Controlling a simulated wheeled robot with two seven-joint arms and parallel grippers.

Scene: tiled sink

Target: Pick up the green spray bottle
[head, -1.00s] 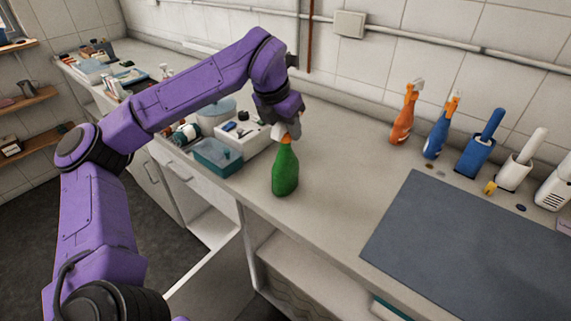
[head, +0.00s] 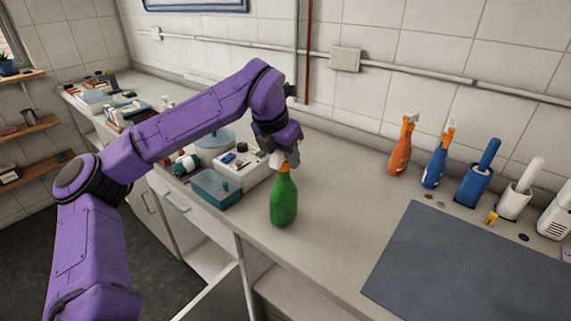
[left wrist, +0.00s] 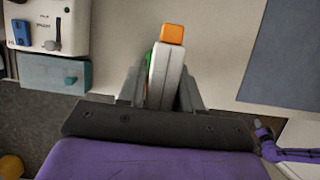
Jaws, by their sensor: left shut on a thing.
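The green spray bottle (head: 284,201) is upright near the front edge of the counter in the head view. Its top has an orange and white sprayer. My left gripper (head: 286,158) is at the bottle's top, shut on the sprayer head. In the left wrist view the white sprayer with its orange tip (left wrist: 172,36) sits between the fingers (left wrist: 163,92), and a sliver of green shows beside it. I cannot tell whether the bottle's base touches the counter.
A teal bin (head: 215,187) and a white box (head: 246,166) stand left of the bottle. Orange (head: 402,150) and blue (head: 438,158) spray bottles stand by the wall. A dark grey mat (head: 470,270) lies right. Counter between bottle and mat is clear.

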